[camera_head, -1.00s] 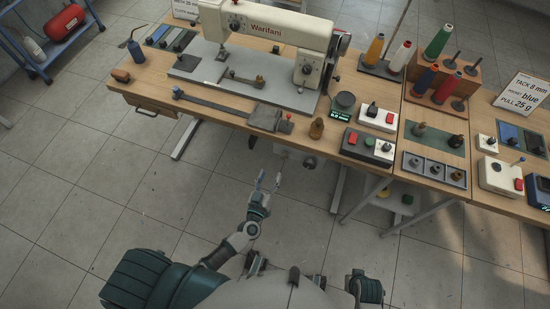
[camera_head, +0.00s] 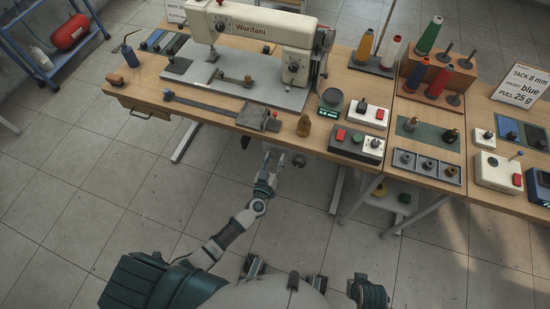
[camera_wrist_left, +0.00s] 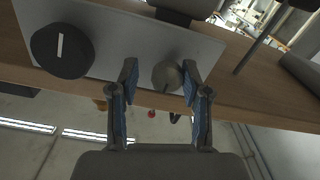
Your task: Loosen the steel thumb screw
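The steel thumb screw looks to be the grey round knob (camera_wrist_left: 167,77) on a pale metal plate (camera_wrist_left: 117,36) in the left wrist view. My left gripper (camera_wrist_left: 160,80) is open, with one finger on each side of this knob. The knob is closer to the right-hand finger in that view; whether either finger touches it I cannot tell. In the head view my left gripper (camera_head: 282,156) is at the table's front edge, below the sewing machine (camera_head: 262,42), and the knob is not clearly seen.
A black dial (camera_wrist_left: 62,50) with a white mark sits beside the knob on the same plate. The tiled floor before the table is clear.

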